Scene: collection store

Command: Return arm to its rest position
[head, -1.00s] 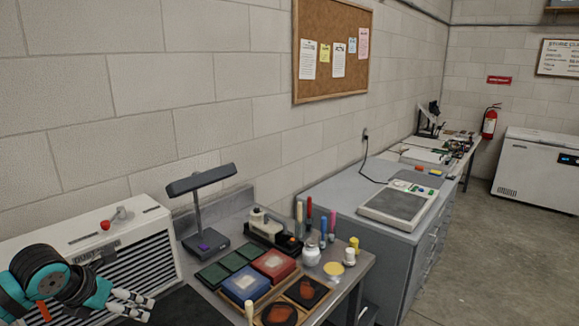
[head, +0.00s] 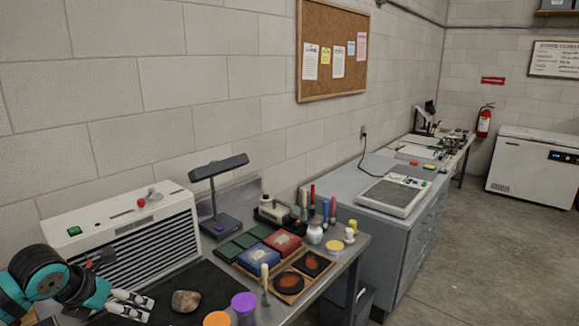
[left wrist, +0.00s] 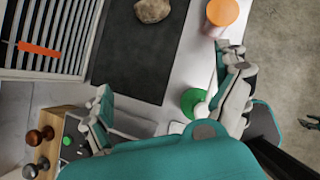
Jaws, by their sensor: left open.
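My left gripper (head: 130,304) is at the lower left of the head view, in front of the white louvred unit (head: 126,236). Its fingers are apart and hold nothing. In the left wrist view the gripper (left wrist: 166,100) shows its fingers spread on either side, over the bench surface beside the dark mat (left wrist: 138,58). A brown stone (head: 186,301) lies on the mat, clear of the fingers; it also shows in the left wrist view (left wrist: 152,10). My right gripper is not recognisable in either view.
An orange-topped jar (head: 217,319) and a purple-topped jar (head: 244,304) stand at the bench front. A green-topped jar (left wrist: 193,102) is close to one left finger. A lamp (head: 218,190), coloured boxes and several small tools crowd the bench. Open floor (head: 475,250) is at right.

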